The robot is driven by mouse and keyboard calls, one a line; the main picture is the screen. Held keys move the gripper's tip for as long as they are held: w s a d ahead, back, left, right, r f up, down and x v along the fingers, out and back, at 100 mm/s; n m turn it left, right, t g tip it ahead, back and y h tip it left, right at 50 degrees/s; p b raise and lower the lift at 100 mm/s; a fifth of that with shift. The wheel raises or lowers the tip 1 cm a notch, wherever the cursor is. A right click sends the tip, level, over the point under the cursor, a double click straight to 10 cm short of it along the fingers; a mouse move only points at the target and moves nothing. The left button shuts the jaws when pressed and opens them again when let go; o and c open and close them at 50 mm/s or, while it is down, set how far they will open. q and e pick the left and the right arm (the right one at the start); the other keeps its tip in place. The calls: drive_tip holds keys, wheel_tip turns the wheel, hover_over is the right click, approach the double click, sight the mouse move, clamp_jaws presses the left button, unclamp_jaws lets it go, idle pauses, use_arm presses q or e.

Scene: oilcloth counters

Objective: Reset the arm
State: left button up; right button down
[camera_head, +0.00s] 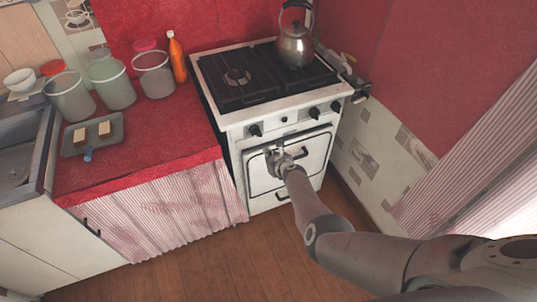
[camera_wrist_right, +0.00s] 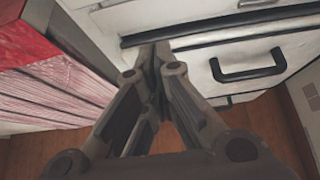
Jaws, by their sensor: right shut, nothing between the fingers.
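My right arm comes in from the lower right of the head view. Its gripper (camera_head: 273,152) is in front of the white stove's oven door (camera_head: 314,153). In the right wrist view the gripper (camera_wrist_right: 155,48) is shut, with its fingertips together and nothing between them. The fingertips overlap the dark edge strip of the stove front there; I cannot tell whether they touch it. A black handle (camera_wrist_right: 248,66) shows to their right. My left gripper is not in view.
A kettle (camera_head: 295,44) stands on the stove top (camera_head: 243,98). The red counter (camera_head: 165,128) at left holds several jars, an orange bottle (camera_head: 176,57) and a grey tray (camera_head: 72,149) with small items. Wooden floor (camera_head: 200,268) is clear below. A patterned wall (camera_head: 372,165) stands right of the stove.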

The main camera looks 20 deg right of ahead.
drive_tip(key=s+d+f+n+g, duration=0.1)
drive_tip(key=s+f+n+g, duration=0.2)
drive_tip(key=s+f+n, duration=0.95)
drive_tip(key=s+f+n+g, duration=0.3)
drive_tip(key=s+f+n, duration=0.5)
drive_tip(key=s, duration=0.8)
drive_tip(key=s+f+n+g, duration=0.2)
drive_tip(key=s+n, duration=0.6)
drive_tip(key=s, duration=0.8)
drive_tip(key=s+f+n+g+h, duration=0.1)
drive_tip(key=s+f+n, duration=0.5)
drive_tip(key=s, duration=1.1)
drive_tip(key=n+g, duration=0.1)
drive_tip(key=n, duration=0.2)
drive_tip(key=shift+s+d+f+g+b, duration=0.2)
drive_tip(key=shift+s+f+g+b, duration=0.1)
drive_tip(key=shift+f+b, duration=0.1)
